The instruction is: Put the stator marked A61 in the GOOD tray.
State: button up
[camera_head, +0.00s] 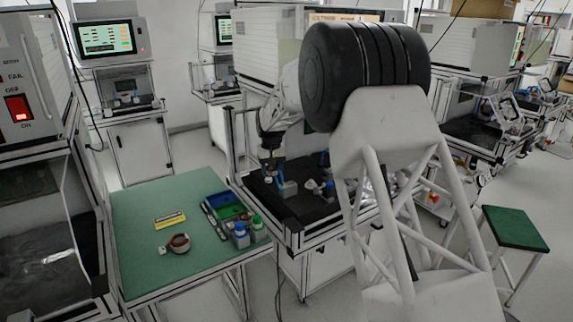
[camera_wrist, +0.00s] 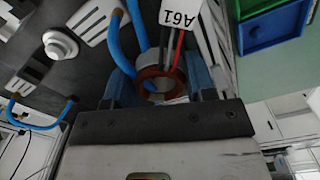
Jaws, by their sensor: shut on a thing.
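The stator (camera_wrist: 157,84), a ring with a copper-brown winding, sits between the two blue fingers of my gripper (camera_wrist: 158,88) in the wrist view. My gripper is shut on it. Its white tag (camera_wrist: 180,14) reads A61, upside down in this view, with red and dark leads beside it. In the head view my gripper (camera_head: 271,158) hangs over the black test bench. A blue tray (camera_wrist: 275,30) and a green tray (camera_wrist: 250,5) show at the wrist view's upper right. I cannot read which one is marked GOOD.
A green-topped table (camera_head: 140,215) stands left of the bench (camera_head: 310,205). It bears another ring-shaped part (camera_head: 179,243), a yellow label (camera_head: 169,220) and small bottles (camera_head: 241,232). Blue tubes (camera_wrist: 124,45) and fixtures stand close to my gripper. The table's left side is clear.

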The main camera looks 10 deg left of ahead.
aim_at(235, 208)
jog(key=s+a+f+m, duration=0.1)
jog(key=s+a+m, duration=0.1)
jog(key=a, duration=0.2)
jog(key=s+a+f+m, duration=0.2)
jog(key=s+a+m, duration=0.1)
jog(key=a, duration=0.1)
jog(key=s+a+f+m, duration=0.1)
jog(key=s+a+m, duration=0.2)
jog(key=a, duration=0.1)
jog(key=shift+a+f, duration=0.2)
jog(key=shift+f, duration=0.15)
jog(key=shift+f, duration=0.2)
jog(key=shift+f, duration=2.2)
jog(key=shift+f, duration=0.95)
